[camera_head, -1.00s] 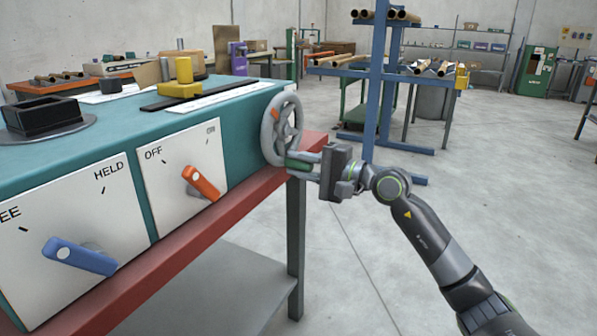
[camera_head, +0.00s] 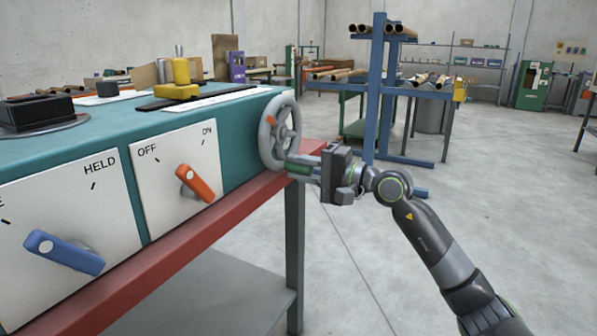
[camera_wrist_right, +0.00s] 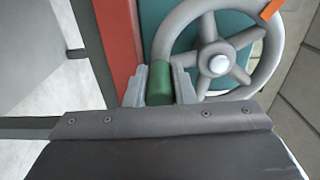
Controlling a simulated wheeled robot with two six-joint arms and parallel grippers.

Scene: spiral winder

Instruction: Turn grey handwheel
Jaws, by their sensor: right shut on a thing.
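The grey handwheel (camera_head: 279,131) is mounted on the right end of the teal machine, with an orange mark (camera_head: 271,121) on its rim. In the right wrist view the handwheel (camera_wrist_right: 216,62) shows its spokes and pale hub, with the orange mark at the top right. My right gripper (camera_head: 302,168) is at the lower right of the wheel. It is shut on the green handle (camera_wrist_right: 160,84), which sits between the two fingers at the wheel's rim. My left gripper is not in view.
The machine's front has a blue lever (camera_head: 64,252) and an orange lever (camera_head: 194,183) on white panels. A red ledge (camera_head: 190,233) runs below them. A blue rack (camera_head: 377,90) with tubes stands behind. The floor at the right is clear.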

